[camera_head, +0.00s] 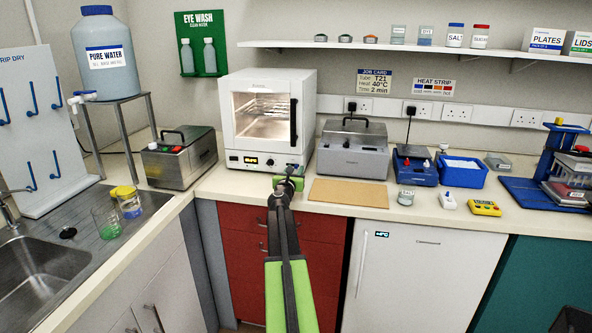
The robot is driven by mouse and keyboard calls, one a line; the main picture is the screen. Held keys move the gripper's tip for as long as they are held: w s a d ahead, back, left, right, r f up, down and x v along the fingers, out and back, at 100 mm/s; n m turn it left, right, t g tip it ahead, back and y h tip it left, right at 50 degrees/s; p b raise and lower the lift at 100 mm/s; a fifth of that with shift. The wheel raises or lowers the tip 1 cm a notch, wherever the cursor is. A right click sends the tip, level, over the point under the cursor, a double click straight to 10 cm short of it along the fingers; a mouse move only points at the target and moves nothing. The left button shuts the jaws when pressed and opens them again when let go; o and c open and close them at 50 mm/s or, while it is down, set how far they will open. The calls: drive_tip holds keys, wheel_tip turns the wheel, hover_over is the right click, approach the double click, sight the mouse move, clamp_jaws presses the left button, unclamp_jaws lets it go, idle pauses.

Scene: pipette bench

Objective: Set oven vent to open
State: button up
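The oven (308,115) is a white box on the back bench with a lit glass door (262,117), which is shut, and a black upright handle at the door's right edge. A small lit display and controls sit on the panel (238,160) below the door. My gripper (291,172) is at the lower right of this panel, in front of or touching it; I cannot tell which. Its fingers are too small to tell open from shut.
A grey lidded bath (353,158) stands right of the oven, with a tan board (348,193) before it. A metal box with a black handle (180,160) stands left. A shelf (400,47) runs above. Below are red drawers (240,240).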

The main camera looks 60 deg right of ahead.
drive_tip(key=v, duration=1.6)
